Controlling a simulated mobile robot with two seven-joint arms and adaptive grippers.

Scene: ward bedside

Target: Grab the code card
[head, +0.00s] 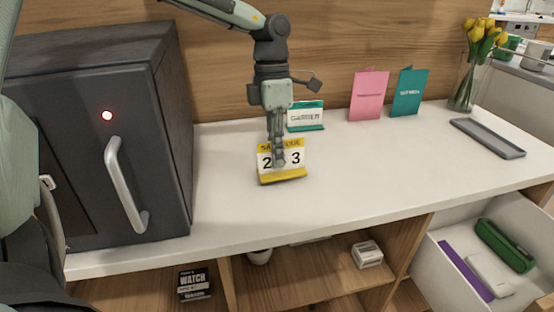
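My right gripper is out of view.
A dark safe (85,130) with a red light fills the left. Pink (368,95) and teal (408,92) cards, a grey tray (487,138) and a tulip vase (466,88) stand right. An open drawer (450,262) juts out front right. The counter's middle right is clear.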

